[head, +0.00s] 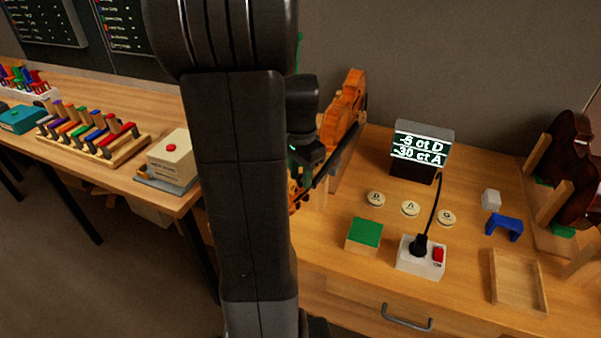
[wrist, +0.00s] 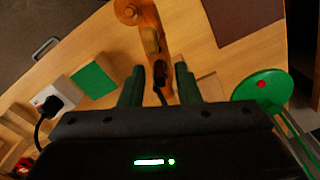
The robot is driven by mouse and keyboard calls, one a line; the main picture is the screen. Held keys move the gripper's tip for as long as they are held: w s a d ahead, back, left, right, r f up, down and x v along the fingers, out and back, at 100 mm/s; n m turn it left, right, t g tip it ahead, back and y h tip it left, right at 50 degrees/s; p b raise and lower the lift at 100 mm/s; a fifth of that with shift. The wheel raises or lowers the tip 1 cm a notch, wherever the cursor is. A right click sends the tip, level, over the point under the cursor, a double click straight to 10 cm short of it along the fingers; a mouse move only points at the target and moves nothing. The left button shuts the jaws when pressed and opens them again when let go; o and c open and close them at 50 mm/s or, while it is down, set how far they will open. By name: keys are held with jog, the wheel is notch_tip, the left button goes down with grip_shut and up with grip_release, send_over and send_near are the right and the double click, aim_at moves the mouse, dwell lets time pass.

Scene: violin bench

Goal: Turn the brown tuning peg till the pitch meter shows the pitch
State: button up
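The pitch meter (head: 422,148) is a dark box whose lit screen reads -5 ct D and -30 ct A in the head view. The orange-brown violin (head: 343,110) stands behind my arm, partly hidden by it. In the wrist view the violin's scroll end (wrist: 132,12) points up the picture. A tan-brown peg (wrist: 150,42) shows on its neck, above a darker part near my fingertips. My gripper (wrist: 160,68) is open, its two green-black fingers apart on either side of the peg box. Contact with a peg cannot be told. In the head view my gripper (head: 305,158) is beside the violin.
Three round buttons (head: 410,208) sit on the bench. A green-topped block (head: 364,235) and a white switch box (head: 421,257) with a black plug stand in front. A blue stand (head: 504,227), an empty wooden tray (head: 517,281) and a dark violin (head: 575,165) are at right.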

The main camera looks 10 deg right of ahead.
aim_at(301, 174)
grip_shut()
jog(key=shift+n, duration=1)
jog(key=shift+o, duration=0.6)
grip_release()
notch_tip(301, 174, up, 14)
jog(key=shift+b, duration=0.3)
dwell(0.5)
